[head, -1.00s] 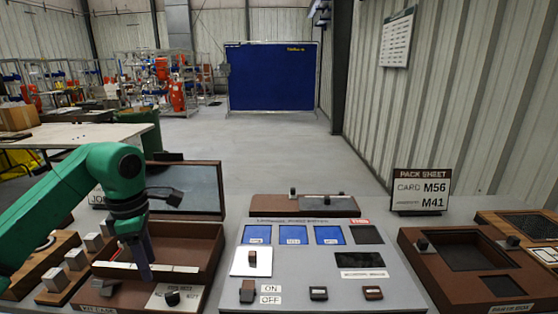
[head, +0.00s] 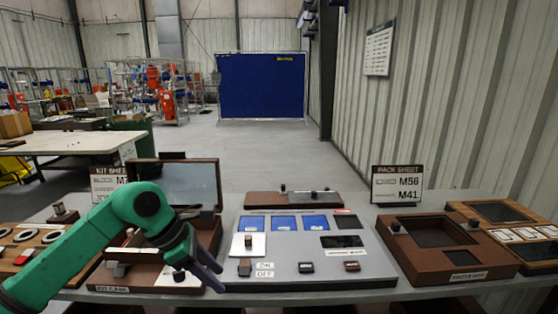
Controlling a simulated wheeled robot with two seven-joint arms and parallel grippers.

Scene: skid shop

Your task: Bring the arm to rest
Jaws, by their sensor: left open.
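My left arm is green and comes in from the lower left in the head view. Its gripper (head: 207,268) is open and empty, with dark fingers pointing down and right. It hangs in front of the right part of the brown kit case (head: 112,276) and close to the left edge of the grey panel (head: 305,268). I cannot tell whether it touches either. The arm hides part of the case. My right gripper is not in view.
The panel carries blue screens (head: 285,223), switches and an ON/OFF label. A pack sheet sign (head: 397,184) stands behind a brown tray (head: 437,252) on the right. A kit sheet sign (head: 104,182) stands at the left. The floor beyond the bench is open.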

